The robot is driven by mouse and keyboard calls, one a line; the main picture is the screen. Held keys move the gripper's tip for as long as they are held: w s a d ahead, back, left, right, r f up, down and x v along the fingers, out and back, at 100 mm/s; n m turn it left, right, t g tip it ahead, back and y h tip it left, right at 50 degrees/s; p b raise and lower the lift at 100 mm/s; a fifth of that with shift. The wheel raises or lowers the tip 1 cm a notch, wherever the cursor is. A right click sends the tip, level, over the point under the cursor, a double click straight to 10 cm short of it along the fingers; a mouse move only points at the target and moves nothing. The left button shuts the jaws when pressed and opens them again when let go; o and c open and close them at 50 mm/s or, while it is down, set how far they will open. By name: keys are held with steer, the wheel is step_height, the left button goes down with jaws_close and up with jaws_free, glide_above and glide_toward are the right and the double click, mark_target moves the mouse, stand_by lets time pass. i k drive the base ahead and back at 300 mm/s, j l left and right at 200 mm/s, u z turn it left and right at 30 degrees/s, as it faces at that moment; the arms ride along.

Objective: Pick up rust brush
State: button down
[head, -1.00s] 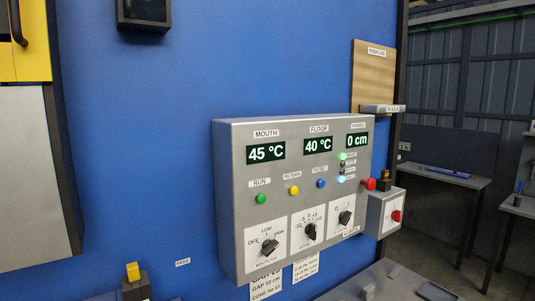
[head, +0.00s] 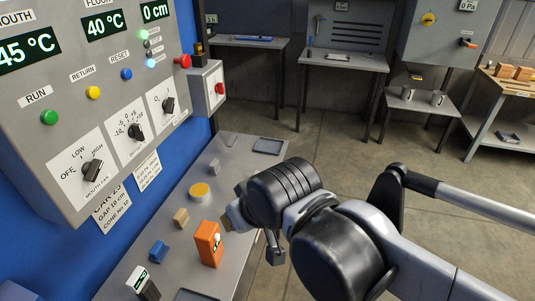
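I cannot clearly pick out the rust brush; no bristles show at this size. A small tan block (head: 181,218) on the grey bench (head: 233,152) is one wood-coloured piece that could be it, but I cannot tell. My gripper (head: 254,234) hangs over the right side of the bench, right of the orange device (head: 208,243). Its fingers look spread apart, with no clear object between them. A tan patch shows at the left finger's tip; I cannot tell what it is. My arm hides part of the bench's right edge.
The bench also carries a yellow disc (head: 199,191), a blue block (head: 159,251), a grey block (head: 214,167), a dark tray (head: 268,146) and a dark box with a white-green label (head: 143,284). A control panel (head: 70,140) overhangs its left side. Other tables stand beyond open floor.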

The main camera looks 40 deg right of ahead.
mark_target(215, 166)
steer(key=z, duration=0.3)
steer(key=u, duration=2.25)
steer(key=z, duration=2.25)
steer(key=i+l+u, duration=0.25)
steer(key=u, duration=0.15)
steer(key=i+l+u, duration=0.15)
steer(key=l+u, duration=0.3)
steer(key=i+l+u, duration=0.1)
steer(key=l+u, duration=1.1)
steer(key=l, duration=0.15)
